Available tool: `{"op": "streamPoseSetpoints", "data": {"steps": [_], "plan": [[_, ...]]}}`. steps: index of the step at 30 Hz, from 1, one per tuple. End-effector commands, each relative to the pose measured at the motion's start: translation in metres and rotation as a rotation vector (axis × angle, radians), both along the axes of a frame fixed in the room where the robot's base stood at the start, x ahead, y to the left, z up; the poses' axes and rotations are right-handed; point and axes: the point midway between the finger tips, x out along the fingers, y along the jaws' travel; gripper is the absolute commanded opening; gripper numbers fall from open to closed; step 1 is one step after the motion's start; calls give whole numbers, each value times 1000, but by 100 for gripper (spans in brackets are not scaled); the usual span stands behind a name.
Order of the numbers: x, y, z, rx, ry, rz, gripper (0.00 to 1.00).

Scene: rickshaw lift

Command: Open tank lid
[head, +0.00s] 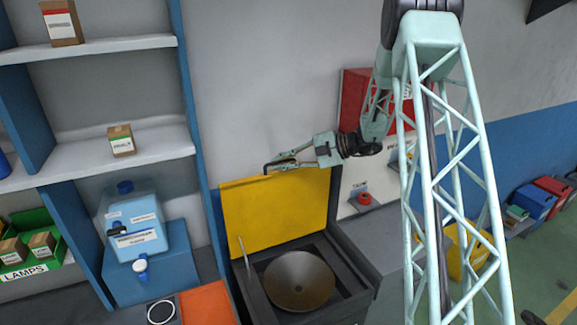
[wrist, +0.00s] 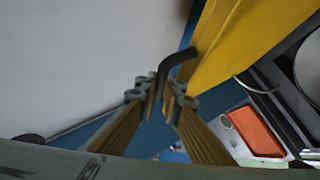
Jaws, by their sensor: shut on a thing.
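The yellow tank lid (head: 275,215) stands raised, nearly upright, at the back of the dark tank (head: 345,278). A round metal dish (head: 299,281) shows in the tank's opening. My gripper (head: 268,169) is at the lid's top edge. In the wrist view my gripper (wrist: 168,98) is shut on the black bent handle (wrist: 177,58), which joins the yellow lid (wrist: 235,40). A thin rod (head: 243,257) stands at the tank's left side.
Shelves with small boxes (head: 122,141) and a blue water container (head: 136,225) stand at the left. An orange mat (head: 207,304) lies left of the tank. A red box (head: 355,100) hangs on the wall behind my arm.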

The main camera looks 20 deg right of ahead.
Motion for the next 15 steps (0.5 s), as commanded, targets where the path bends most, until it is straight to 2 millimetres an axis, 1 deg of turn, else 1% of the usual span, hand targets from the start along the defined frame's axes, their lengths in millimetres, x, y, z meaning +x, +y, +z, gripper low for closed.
{"op": "streamPoseSetpoints", "data": {"steps": [5, 15], "plan": [[6, 5, 1, 0, 8, 5, 0], [6, 5, 1, -1, 11, 6, 0]]}}
